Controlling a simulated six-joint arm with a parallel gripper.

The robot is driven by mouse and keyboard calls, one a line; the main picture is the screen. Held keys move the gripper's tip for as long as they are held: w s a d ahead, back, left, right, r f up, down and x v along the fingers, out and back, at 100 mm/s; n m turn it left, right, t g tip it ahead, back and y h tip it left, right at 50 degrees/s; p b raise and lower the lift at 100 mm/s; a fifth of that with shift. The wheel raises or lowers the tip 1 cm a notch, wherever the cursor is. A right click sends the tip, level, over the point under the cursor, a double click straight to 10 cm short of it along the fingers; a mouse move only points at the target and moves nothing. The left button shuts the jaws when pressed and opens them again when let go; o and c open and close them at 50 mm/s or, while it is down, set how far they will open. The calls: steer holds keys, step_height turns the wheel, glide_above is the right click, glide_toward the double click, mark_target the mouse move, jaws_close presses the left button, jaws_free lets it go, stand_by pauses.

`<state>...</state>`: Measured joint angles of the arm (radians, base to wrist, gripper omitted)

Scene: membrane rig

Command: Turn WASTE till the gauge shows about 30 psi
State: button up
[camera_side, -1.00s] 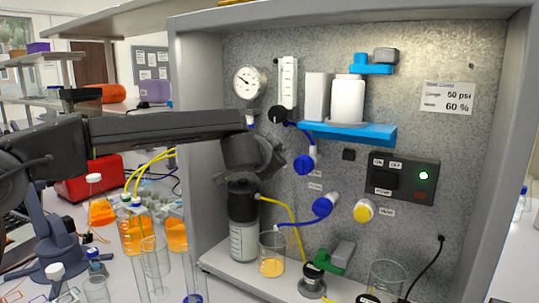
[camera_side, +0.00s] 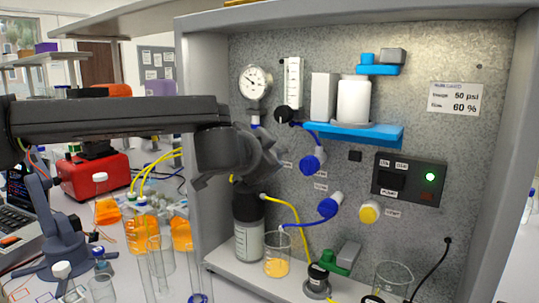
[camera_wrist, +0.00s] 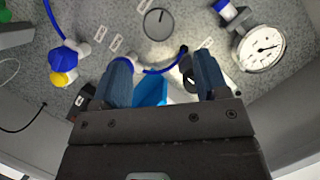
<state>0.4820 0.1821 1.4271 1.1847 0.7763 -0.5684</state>
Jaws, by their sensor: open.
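The round white gauge (camera_side: 254,82) is at the upper left of the panel in the side view; its needle points up-left, but the numbers are too small to read. It also shows in the wrist view (camera_wrist: 262,48). Two blue knobs, an upper (camera_side: 312,162) and a lower (camera_side: 328,207), and a yellow knob (camera_side: 370,211) sit on the panel. Their labels are unreadable, so I cannot tell which is WASTE. My gripper (camera_wrist: 160,65) is open and empty in the wrist view, its fingers apart before the panel. In the side view its fingertips are hidden behind my wrist.
A placard (camera_side: 454,98) reads 50 psi and 60 %. A blue shelf (camera_side: 355,133) holds white containers. A pump switch box (camera_side: 408,179) has a lit green lamp. A bottle (camera_side: 249,225) and beaker (camera_side: 277,253) stand below my wrist. Tubing crosses the panel.

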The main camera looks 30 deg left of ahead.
steer(key=v, duration=0.4)
stand_by(0.4)
steer(key=s+a+f+n+g, duration=0.2)
steer(key=s+a+f+g, duration=0.15)
steer(key=s+a, duration=0.3)
steer(key=s+a+f+n+g, duration=0.1)
steer(key=s+a+f+g, duration=0.1)
steer(key=s+a+f, duration=0.4)
steer(key=s+f+n+g+h, duration=0.1)
steer(key=s+f+h, duration=0.1)
steer(key=s, duration=0.5)
steer(key=s+f+n+g+h, duration=0.1)
steer(key=s+f+g, duration=0.1)
steer(key=s+f, duration=0.3)
steer(key=shift+s+d+f+n+h, duration=0.2)
steer(key=shift+s+n+h, duration=0.15)
steer(key=shift+s, duration=0.85)
stand_by(0.5)
